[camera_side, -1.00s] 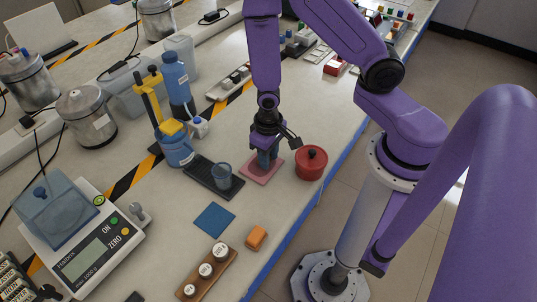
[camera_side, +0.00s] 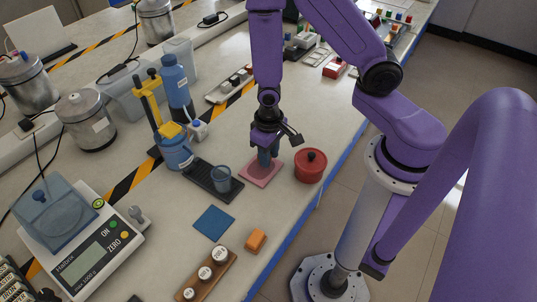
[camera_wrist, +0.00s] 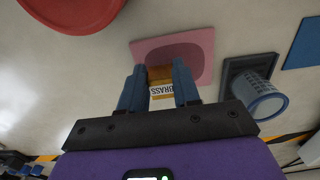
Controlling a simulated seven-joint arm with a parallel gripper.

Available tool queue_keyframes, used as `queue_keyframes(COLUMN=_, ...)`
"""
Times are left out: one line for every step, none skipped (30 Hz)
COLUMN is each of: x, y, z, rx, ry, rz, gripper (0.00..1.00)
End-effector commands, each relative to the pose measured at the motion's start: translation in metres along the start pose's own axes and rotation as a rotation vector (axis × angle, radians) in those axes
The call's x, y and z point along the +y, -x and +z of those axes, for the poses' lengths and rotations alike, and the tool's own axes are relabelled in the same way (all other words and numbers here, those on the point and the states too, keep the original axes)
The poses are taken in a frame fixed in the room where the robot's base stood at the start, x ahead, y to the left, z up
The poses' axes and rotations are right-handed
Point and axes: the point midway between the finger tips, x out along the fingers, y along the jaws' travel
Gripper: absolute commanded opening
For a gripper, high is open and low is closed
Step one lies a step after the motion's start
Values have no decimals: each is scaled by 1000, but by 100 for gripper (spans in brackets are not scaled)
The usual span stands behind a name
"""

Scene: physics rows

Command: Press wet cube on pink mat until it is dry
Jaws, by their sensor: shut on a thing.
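The pink mat (camera_side: 259,175) lies flat on the bench below my gripper (camera_side: 264,163). In the wrist view the mat (camera_wrist: 199,50) lies beyond the fingertips. My gripper (camera_wrist: 159,80) has its two blue fingers shut on a brass-coloured cube (camera_wrist: 160,74) with a white label reading "BRASS". The cube is over the mat; I cannot tell whether it touches it. In the side view the fingers hide the cube.
A red lidded pot (camera_side: 310,167) stands close to the right of the mat. A dark tray (camera_side: 201,177) with a clear blue cup (camera_side: 222,180) is to the left. A blue mat (camera_side: 214,222) and an orange block (camera_side: 256,240) lie nearer the camera, with bare bench between.

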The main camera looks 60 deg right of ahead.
Motion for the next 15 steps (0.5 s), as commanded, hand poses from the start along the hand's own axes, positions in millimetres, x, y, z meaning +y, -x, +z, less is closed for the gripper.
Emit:
queue_keyframes(x=0, y=0, z=0, rx=0, ry=0, rz=0, gripper=5)
queue_keyframes(x=0, y=0, z=0, rx=0, ry=0, rz=0, gripper=5)
queue_keyframes(x=0, y=0, z=0, rx=0, ry=0, rz=0, gripper=5)
queue_keyframes(x=0, y=1, z=0, rx=0, ry=0, rz=0, gripper=5)
queue_keyframes(x=0, y=1, z=0, rx=1, ry=0, rz=-1, gripper=5)
queue_keyframes(x=0, y=3, z=0, rx=1, ry=0, rz=-1, gripper=5)
queue_keyframes(x=0, y=5, z=0, rx=2, ry=0, rz=-1, gripper=5)
queue_keyframes(x=0, y=7, z=-1, rx=2, ry=0, rz=-1, gripper=5)
queue_keyframes(x=0, y=10, z=-1, rx=2, ry=-1, rz=-1, gripper=5)
queue_keyframes(x=0, y=12, z=-1, rx=2, ry=-1, rz=-2, gripper=5)
queue_keyframes(x=0, y=14, z=-1, rx=3, ry=-1, rz=-2, gripper=5)
queue_keyframes(x=0, y=17, z=-1, rx=2, ry=0, rz=-1, gripper=5)
queue_keyframes(x=0, y=19, z=-1, rx=2, ry=0, rz=-1, gripper=5)
queue_keyframes(x=-1, y=21, z=-1, rx=3, ry=0, rz=-2, gripper=5)
queue_keyframes(x=-1, y=24, z=-1, rx=3, ry=1, rz=-2, gripper=5)
